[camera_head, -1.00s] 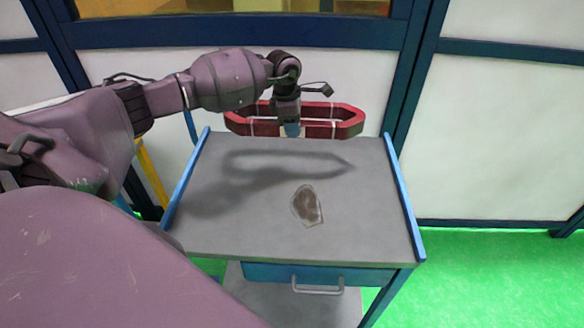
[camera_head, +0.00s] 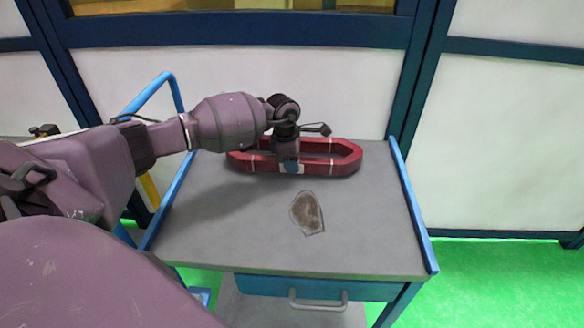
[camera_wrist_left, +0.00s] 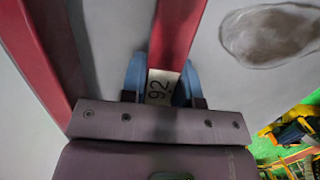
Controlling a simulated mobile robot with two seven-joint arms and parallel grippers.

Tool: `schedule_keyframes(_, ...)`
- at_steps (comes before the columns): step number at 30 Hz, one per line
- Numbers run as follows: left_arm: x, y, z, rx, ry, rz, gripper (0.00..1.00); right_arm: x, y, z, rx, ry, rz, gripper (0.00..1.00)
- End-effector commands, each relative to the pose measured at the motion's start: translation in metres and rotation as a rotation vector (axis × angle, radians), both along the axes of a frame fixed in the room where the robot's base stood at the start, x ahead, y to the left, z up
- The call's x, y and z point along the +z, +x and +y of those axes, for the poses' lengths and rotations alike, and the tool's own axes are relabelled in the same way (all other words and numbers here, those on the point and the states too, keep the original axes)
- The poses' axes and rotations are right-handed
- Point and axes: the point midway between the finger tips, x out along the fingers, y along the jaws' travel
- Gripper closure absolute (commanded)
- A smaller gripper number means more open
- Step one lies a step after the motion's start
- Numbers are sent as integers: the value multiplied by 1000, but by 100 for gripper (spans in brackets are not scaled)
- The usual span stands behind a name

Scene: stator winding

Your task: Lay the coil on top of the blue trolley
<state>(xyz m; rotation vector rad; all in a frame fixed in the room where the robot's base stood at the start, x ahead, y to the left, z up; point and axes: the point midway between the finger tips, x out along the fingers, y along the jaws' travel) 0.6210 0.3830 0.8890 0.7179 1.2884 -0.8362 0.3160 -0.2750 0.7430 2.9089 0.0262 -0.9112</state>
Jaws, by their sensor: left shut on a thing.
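The coil (camera_head: 335,166) is a red elongated ring with pale bands. It is at the far part of the grey top of the blue trolley (camera_head: 370,225), low over it or resting on it; I cannot tell which. My left gripper (camera_head: 291,166) is shut on the near long side of the coil. In the left wrist view, the blue fingertips (camera_wrist_left: 160,82) sit either side of a white label marked 92 on the red coil (camera_wrist_left: 177,35). My right gripper is not in view.
A brown stain (camera_head: 307,213) marks the trolley top in front of the coil. Blue side rails (camera_head: 412,205) edge the top, and a drawer (camera_head: 310,288) is below. A panelled wall (camera_head: 250,85) stands behind. Green floor is clear at right.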

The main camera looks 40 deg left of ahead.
Motion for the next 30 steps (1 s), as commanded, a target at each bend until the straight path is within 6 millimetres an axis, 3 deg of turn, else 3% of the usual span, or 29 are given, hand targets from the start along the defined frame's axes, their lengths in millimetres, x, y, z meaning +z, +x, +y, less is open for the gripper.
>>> schedule_keyframes(3,-13,1,-3,-3,0,-3,100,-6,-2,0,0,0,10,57)
schedule_keyframes(16,-15,2,-3,-3,0,-5,100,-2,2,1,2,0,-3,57)
schedule_keyframes(17,-16,0,-3,-3,0,-2,68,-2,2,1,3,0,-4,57)
schedule_keyframes(21,-16,0,-3,-3,0,-2,47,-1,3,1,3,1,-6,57)
schedule_keyframes(30,-15,0,-3,-3,0,-2,46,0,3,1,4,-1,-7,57)
